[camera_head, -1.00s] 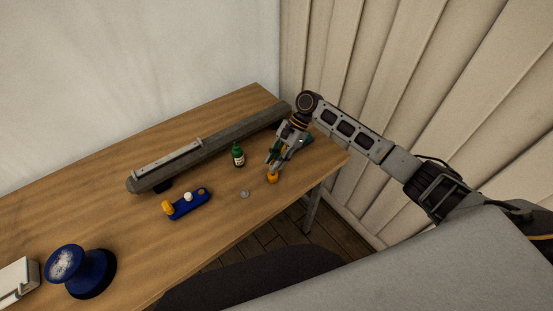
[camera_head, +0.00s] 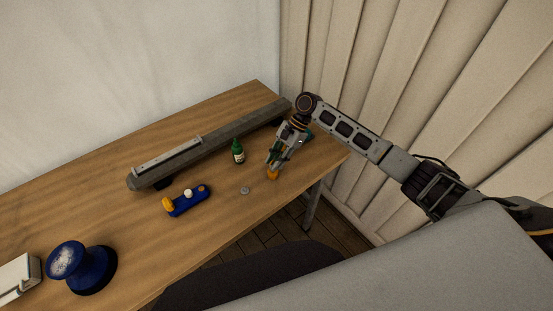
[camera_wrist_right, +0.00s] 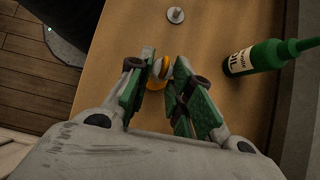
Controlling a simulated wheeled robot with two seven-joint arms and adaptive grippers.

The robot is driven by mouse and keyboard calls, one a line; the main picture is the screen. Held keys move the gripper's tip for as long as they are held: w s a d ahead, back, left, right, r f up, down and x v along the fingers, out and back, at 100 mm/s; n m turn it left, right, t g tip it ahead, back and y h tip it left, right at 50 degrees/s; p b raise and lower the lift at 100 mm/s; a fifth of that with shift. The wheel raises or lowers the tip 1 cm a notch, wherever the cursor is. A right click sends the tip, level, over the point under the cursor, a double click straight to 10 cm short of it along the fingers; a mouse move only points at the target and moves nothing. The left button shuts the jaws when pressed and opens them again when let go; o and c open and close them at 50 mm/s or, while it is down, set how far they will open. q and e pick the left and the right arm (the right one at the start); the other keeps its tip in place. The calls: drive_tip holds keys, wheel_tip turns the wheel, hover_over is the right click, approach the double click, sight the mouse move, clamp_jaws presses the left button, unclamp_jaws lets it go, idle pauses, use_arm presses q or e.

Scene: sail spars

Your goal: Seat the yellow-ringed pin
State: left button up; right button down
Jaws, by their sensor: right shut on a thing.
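My right gripper (camera_head: 273,168) is at the right part of the table, its fingers pointing down. In the right wrist view, its green-padded fingers (camera_wrist_right: 160,72) are shut on a small pin with a yellow-orange ring (camera_wrist_right: 153,83) and a pale rounded top. A blue block (camera_head: 187,204) carries orange and white pieces to the left. My left gripper is not in view.
A long grey spar (camera_head: 213,145) lies along the back of the wooden table (camera_head: 120,225). A green bottle (camera_head: 238,153) and a small grey disc-like piece (camera_head: 244,190) are near my right gripper. A blue spool-shaped object (camera_head: 82,270) and a white box (camera_head: 18,280) stand front left.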

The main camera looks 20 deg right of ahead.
drive_tip(key=shift+f, duration=0.7)
idle(0.4)
drive_tip(key=c, duration=1.2)
unclamp_jaws()
drive_tip(key=shift+r, duration=0.15)
drive_tip(key=v, duration=1.1)
drive_tip(key=shift+d+r, duration=0.25)
drive_tip(key=shift+r, duration=0.05)
